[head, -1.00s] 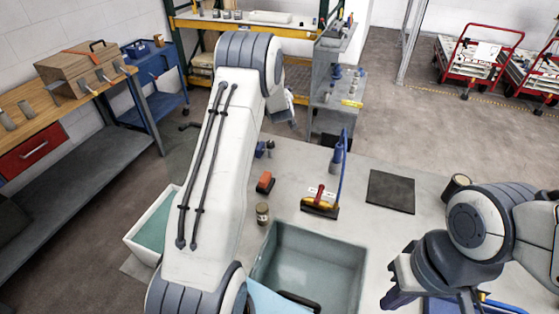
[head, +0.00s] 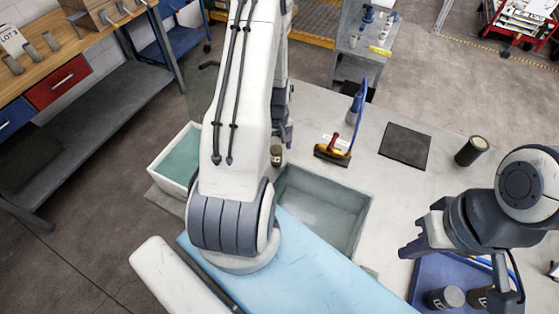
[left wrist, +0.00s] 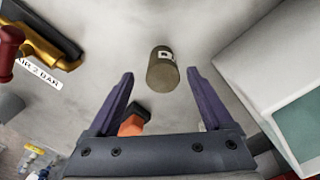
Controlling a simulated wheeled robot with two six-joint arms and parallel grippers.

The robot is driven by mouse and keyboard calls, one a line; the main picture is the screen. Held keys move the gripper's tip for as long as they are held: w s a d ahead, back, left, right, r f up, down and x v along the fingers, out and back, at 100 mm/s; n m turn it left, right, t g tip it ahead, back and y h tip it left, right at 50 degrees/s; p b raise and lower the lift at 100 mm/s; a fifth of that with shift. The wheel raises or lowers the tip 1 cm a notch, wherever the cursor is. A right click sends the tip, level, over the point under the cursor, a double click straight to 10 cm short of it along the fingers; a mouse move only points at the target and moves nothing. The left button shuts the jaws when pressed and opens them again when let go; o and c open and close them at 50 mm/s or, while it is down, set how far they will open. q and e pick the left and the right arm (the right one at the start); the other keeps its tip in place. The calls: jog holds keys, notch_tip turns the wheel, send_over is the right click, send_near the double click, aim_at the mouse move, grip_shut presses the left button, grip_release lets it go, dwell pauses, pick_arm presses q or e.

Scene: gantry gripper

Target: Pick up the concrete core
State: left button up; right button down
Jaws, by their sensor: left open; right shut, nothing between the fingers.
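A short olive-brown cylinder with a pale label, apparently the concrete core, shows in the left wrist view (left wrist: 162,72) between and beyond my fingertips. In the head view the cylinder (head: 276,157) stands on the grey table close to my left gripper (head: 284,138). My left gripper is open and empty in the left wrist view (left wrist: 159,74). The cylinder appears apart from both fingers. My right gripper (head: 408,250) is shut and empty at the right, above the edge of a blue tray (head: 425,270).
A grey bin (head: 361,210) lies just right of the cylinder, and a white-rimmed green-lined box (head: 165,180) at left. A red-handled yellow tool (head: 333,153), dark mat (head: 405,145) and dark cylinder (head: 471,150) stand farther right. An orange object (left wrist: 132,123) lies near my left fingers.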

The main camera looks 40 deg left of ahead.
aim_at(277, 157)
pick_arm(q)
notch_tip(277, 157, down, 5)
jog(key=b, duration=0.4)
jog(key=shift+s+f, duration=0.15)
grip_shut()
